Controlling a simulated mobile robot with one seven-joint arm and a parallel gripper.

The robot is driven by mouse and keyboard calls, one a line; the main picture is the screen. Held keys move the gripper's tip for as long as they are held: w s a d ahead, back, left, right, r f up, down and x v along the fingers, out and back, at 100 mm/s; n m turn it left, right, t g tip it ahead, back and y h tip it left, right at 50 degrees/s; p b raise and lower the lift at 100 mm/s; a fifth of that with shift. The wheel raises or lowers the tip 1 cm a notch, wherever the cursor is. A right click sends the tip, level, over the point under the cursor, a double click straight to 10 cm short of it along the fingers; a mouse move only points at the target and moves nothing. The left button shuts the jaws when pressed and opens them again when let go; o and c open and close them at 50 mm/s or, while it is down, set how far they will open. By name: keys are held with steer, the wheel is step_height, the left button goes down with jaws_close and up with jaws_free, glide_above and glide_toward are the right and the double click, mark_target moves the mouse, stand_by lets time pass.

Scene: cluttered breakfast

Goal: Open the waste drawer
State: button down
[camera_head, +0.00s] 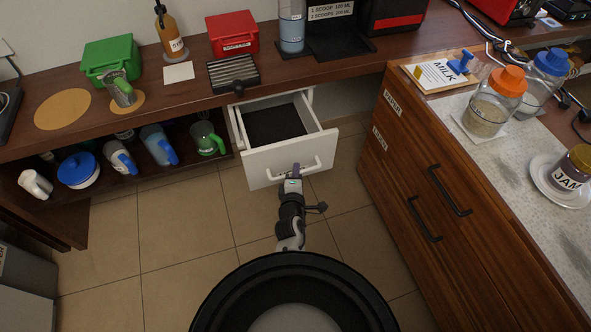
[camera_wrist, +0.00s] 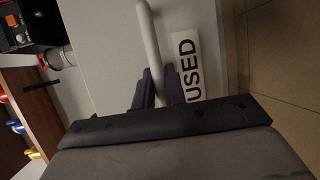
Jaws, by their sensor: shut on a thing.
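The white waste drawer (camera_head: 292,158) stands pulled out from under the counter in the head view, its dark inside showing and empty as far as I can see. Its front carries a white bar handle (camera_head: 312,167). In the wrist view the purple fingers of my gripper (camera_wrist: 158,88) are shut on the white handle (camera_wrist: 149,45). A label reading "USED" (camera_wrist: 187,68) is on the drawer front beside the handle.
A wooden cabinet (camera_head: 425,200) with dark handles stands close on the right. An open shelf (camera_head: 100,207) with several mugs is on the left. The counter above (camera_head: 200,85) holds a green box, a red box and a grate. The tiled floor before the drawer is clear.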

steer(key=shift+s+d, duration=0.35)
steer(key=shift+s, duration=0.5)
steer(key=c, duration=1.5)
jaws_free()
steer(key=shift+o, duration=0.2)
steer(key=shift+s, duration=0.1)
